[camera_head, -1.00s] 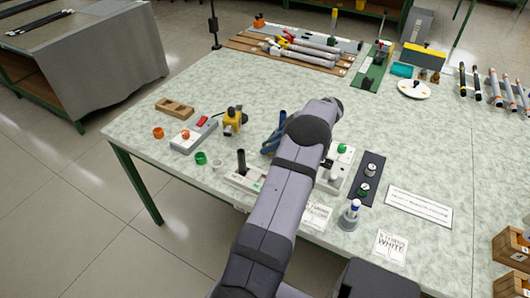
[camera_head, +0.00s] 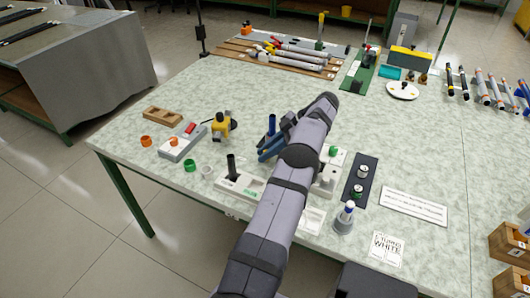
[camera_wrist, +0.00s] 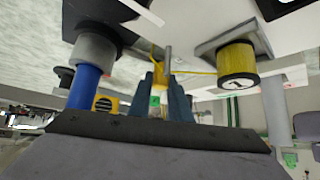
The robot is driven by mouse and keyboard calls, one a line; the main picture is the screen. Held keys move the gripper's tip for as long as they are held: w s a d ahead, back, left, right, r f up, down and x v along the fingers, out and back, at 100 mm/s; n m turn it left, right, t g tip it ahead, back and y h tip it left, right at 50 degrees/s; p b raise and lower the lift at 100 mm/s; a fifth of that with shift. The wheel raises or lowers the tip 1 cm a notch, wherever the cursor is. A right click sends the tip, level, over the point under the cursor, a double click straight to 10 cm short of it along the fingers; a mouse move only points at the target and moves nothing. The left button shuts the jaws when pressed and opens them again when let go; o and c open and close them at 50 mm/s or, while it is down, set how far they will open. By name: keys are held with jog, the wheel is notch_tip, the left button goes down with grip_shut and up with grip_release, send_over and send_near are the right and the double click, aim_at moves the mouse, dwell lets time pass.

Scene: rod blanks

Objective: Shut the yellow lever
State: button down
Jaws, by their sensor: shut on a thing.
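An upright lever with a yellow top (camera_head: 321,22) stands at the back of the table, beside the rod rack. My gripper, with dark blue fingers (camera_head: 268,148), is low over the front middle of the table, well apart from that lever. In the wrist view my fingers (camera_wrist: 160,92) are close together. A small yellow thing (camera_wrist: 158,76) shows at their tips, and I cannot tell clearly what it is. My arm hides part of the table around the gripper.
A yellow device with a black top (camera_head: 221,126) stands left of my gripper. A grey base holds a black post (camera_head: 231,168) in front. In the wrist view, a blue cylinder (camera_wrist: 86,88) and a yellow-ended cylinder (camera_wrist: 237,60) flank my fingers.

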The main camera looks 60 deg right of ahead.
dwell(0.4)
jog(key=c, duration=1.6)
grip_release()
jog(key=shift+r, duration=0.1)
notch_tip(320, 180, up, 8)
jog(key=shift+r+p, duration=0.1)
jog(key=shift+p, duration=0.75)
jog(key=shift+r+p, duration=0.8)
jog(key=shift+r, duration=0.05)
